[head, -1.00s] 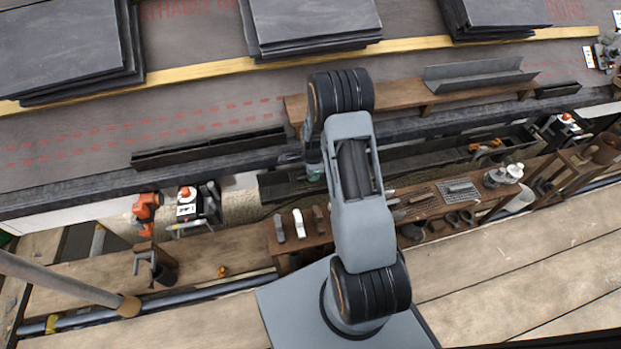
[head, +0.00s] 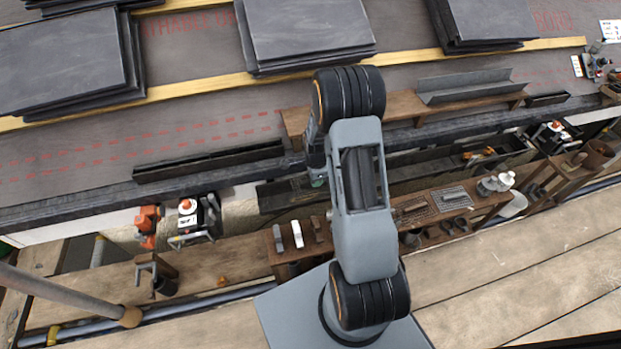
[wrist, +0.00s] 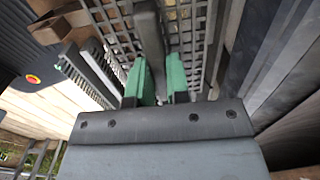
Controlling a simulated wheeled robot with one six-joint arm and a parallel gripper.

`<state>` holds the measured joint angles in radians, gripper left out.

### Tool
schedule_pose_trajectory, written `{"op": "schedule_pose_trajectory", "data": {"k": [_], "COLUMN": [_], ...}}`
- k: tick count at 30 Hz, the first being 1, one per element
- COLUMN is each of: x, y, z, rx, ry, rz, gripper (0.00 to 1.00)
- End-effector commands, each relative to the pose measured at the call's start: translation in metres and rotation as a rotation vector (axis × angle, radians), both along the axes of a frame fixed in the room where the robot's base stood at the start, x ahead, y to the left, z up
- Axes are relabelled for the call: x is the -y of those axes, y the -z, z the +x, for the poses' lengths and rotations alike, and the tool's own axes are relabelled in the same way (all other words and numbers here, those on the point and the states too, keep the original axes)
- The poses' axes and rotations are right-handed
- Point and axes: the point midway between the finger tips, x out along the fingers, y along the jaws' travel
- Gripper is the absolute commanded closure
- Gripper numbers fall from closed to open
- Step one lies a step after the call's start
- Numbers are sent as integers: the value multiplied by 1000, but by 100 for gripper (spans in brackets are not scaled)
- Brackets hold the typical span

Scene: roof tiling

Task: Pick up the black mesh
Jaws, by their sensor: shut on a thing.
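The black mesh (wrist: 184,32), a dark open grid, fills the upper middle of the wrist view. My gripper (wrist: 161,72) has two green fingers closed on a dark upright bar that seems to be part of the mesh. Grid shows on both sides of this bar. In the head view my gripper (head: 318,178) is mostly hidden behind my arm, with a bit of green finger showing over the dark gutter. I cannot make out the held mesh in the head view.
Stacks of dark slates (head: 305,35) lie on the roof above a yellow batten (head: 200,88). A dark gutter (head: 400,172) runs along the eave. A brown workbench (head: 440,205) with tools stands below it. Wooden decking (head: 520,265) is clear at the lower right.

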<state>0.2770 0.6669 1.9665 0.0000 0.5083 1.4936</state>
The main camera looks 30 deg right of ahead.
Motion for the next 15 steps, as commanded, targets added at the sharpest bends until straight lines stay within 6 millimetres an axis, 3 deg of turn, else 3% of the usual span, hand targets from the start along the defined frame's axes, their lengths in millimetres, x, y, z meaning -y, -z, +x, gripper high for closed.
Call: {"op": "schedule_pose_trajectory", "data": {"k": [1,4,15], "x": [2,6,20], "y": [-15,-33,-56], "z": [-8,-22,-83], "rx": [2,2,0], "ry": [3,2,2], "rz": [0,0,0], "gripper": [100,100,100]}}
